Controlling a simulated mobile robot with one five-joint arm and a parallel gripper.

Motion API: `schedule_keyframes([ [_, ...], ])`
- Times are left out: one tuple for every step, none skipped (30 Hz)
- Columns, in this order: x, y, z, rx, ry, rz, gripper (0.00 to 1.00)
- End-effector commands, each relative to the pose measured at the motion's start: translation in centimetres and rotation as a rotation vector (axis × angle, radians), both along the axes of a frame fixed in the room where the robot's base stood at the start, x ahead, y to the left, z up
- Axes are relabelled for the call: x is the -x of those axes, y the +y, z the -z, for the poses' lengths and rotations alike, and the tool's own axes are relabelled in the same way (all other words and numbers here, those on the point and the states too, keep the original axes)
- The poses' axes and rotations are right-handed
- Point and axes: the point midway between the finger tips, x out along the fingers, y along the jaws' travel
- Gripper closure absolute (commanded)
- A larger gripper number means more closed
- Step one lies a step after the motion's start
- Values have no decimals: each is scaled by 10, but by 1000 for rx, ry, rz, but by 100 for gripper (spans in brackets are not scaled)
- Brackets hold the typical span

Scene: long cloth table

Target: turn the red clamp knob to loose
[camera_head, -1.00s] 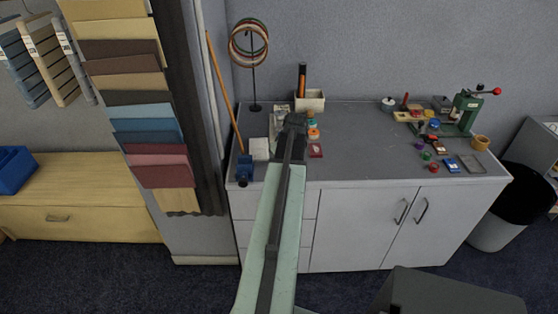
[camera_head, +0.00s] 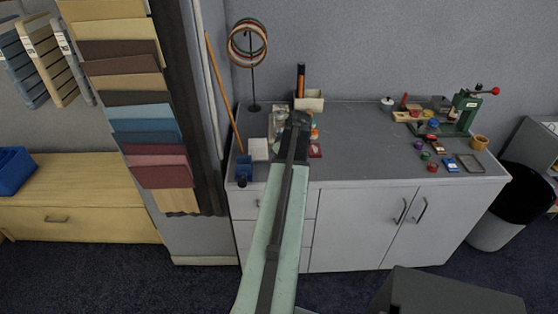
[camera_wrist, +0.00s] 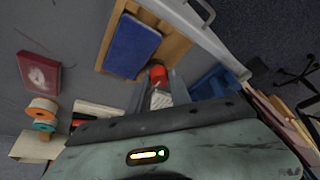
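The red clamp knob (camera_wrist: 158,75) is a small red cylinder in the wrist view, beside the corner of a wooden board (camera_wrist: 172,47) with a blue pad (camera_wrist: 130,45) on it. My gripper (camera_wrist: 157,80) has two grey fingers that stand apart, with the knob at or just past their tips. I cannot tell whether they touch it. A white block (camera_wrist: 160,98) shows between the fingers. In the head view my gripper (camera_head: 297,120) is over the left part of the grey worktop, and my arm hides the knob and board.
A dark red box (camera_wrist: 40,72) and orange and teal rolls (camera_wrist: 42,115) are beside the board. A blue vise (camera_head: 244,168) is at the worktop's front left corner. A ring stand (camera_head: 253,70) stands behind. The middle of the worktop (camera_head: 365,145) is clear.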

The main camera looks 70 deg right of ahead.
Motion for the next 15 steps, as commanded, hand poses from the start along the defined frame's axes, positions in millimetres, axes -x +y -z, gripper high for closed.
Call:
schedule_keyframes([
  [-2,3,1,-6,-1,-5,64],
  [-2,2,1,-6,-1,-5,56],
  [-2,2,1,-5,-1,-3,55],
  [-2,2,1,-5,-1,-3,55],
  [-1,2,1,-4,-1,-3,55],
  [-1,2,0,-3,0,-2,55],
  [-1,2,0,-3,0,-2,55],
  [-1,1,0,-4,-1,-2,55],
  [-1,1,0,-3,0,-1,55],
  [-1,1,0,-3,0,-1,55],
  [-1,1,0,-3,0,-1,55],
  [0,1,-1,-2,0,-1,55],
  [0,1,-2,-2,0,-1,55],
  [1,1,-4,-2,0,-1,55],
  [1,2,-8,-2,0,-1,55],
])
